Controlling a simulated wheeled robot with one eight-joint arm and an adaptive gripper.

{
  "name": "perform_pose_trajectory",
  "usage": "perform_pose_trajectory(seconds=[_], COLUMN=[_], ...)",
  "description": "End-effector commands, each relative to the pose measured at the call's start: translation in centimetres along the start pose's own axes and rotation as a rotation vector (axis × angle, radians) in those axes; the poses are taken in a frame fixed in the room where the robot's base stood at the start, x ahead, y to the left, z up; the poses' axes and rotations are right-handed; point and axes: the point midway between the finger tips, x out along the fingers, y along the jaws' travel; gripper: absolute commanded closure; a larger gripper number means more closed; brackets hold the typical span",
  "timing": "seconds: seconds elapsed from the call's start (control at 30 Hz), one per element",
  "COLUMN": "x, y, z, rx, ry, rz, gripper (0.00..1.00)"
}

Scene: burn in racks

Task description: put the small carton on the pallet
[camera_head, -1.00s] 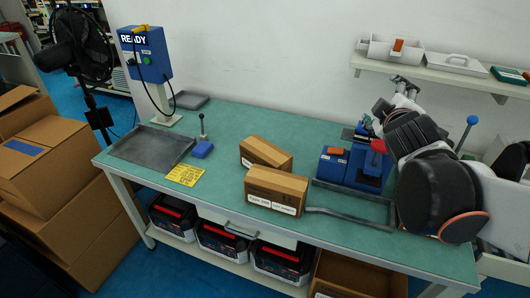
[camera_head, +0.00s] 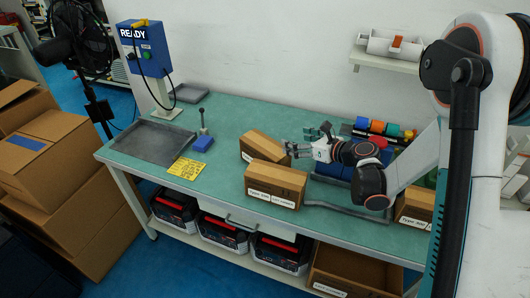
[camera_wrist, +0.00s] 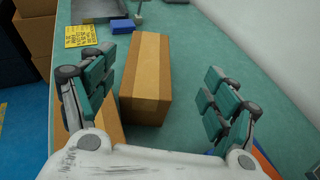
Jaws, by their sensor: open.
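Two brown cartons lie close together on the green bench: a rear carton (camera_head: 264,146) and a front carton (camera_head: 275,181) with a white label. I cannot tell which is meant as the small one. My gripper (camera_head: 296,143) is open and empty, just right of the rear carton. In the wrist view, the rear carton (camera_wrist: 146,85) lies ahead between the spread fingers of my gripper (camera_wrist: 160,66), apart from both. The front carton (camera_wrist: 108,122) is partly hidden behind the left finger. No clear pallet shows; a flat grey tray (camera_head: 150,141) lies at the bench's left.
A blue block (camera_head: 203,144) with a lever and a yellow note (camera_head: 187,169) lie left of the cartons. A grey frame (camera_head: 345,208) and another carton (camera_head: 413,207) are at the right. The bench's left-middle is clear.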

Motion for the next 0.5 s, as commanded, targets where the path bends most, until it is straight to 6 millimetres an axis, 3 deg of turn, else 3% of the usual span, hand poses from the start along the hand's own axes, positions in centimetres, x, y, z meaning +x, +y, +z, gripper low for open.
perform_pose_trajectory(seconds=[0.17, 0.5], x=[0.9, 6.6], y=[0.4, 0.8], z=[-3.1, -3.9], rx=[-0.076, -0.083], ry=[0.068, 0.074], rz=[0.040, 0.046], gripper=[0.20, 0.20])
